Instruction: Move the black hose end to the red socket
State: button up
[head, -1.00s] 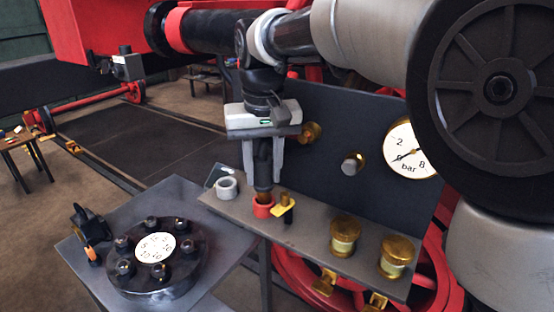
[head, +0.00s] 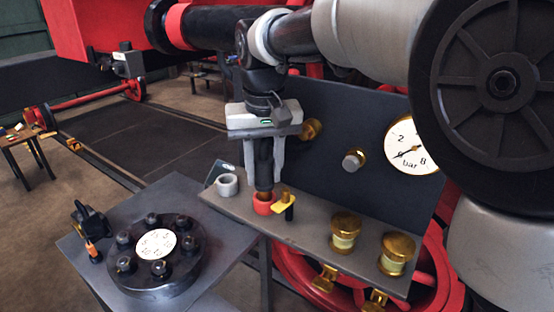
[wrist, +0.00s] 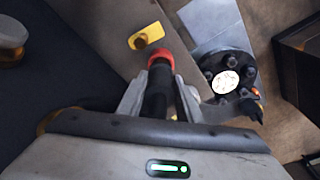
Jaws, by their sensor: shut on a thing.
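My gripper (head: 264,158) is shut on the black hose end (head: 264,180), which hangs upright between the fingers. The lower tip of the hose end is at the mouth of the red socket (head: 263,204) on the grey shelf. In the wrist view the black hose end (wrist: 158,92) lies between the fingers and its tip meets the red socket (wrist: 160,56). How deep the tip sits inside is hidden.
A grey socket (head: 227,185) stands left of the red one. A yellow-tagged valve (head: 286,203) is close on its right. Two brass caps (head: 344,233) stand further right. A dark panel with a gauge (head: 409,147) rises behind. A bolted round flange (head: 158,274) lies on the front-left table.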

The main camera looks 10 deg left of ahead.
jog(key=shift+f, duration=0.35)
dwell(0.3)
jog(key=shift+f+b, duration=0.4)
jog(key=shift+f, duration=0.1)
jog(key=o, duration=1.4)
jog(key=shift+c, duration=0.2)
notch_tip(320, 180, up, 17)
jog(key=s+d+p, duration=0.1)
jog(key=s+p, duration=0.1)
jog(key=s+d+f+m+t, duration=0.1)
jog(key=s+d+f, duration=0.15)
jog(key=d, duration=0.65)
jog(key=s+d+f+m+t, duration=0.15)
jog(key=s+d, duration=0.25)
jog(key=d, duration=0.4)
jog(key=s+d+f+m+t, duration=0.1)
jog(key=s+d+f+m, duration=0.1)
jog(key=s+d+f, duration=0.6)
notch_tip(320, 180, down, 4)
jog(key=shift+s+d+r+h, duration=0.1)
jog(key=shift+s+d+h, duration=0.3)
jog(key=shift+d, duration=0.2)
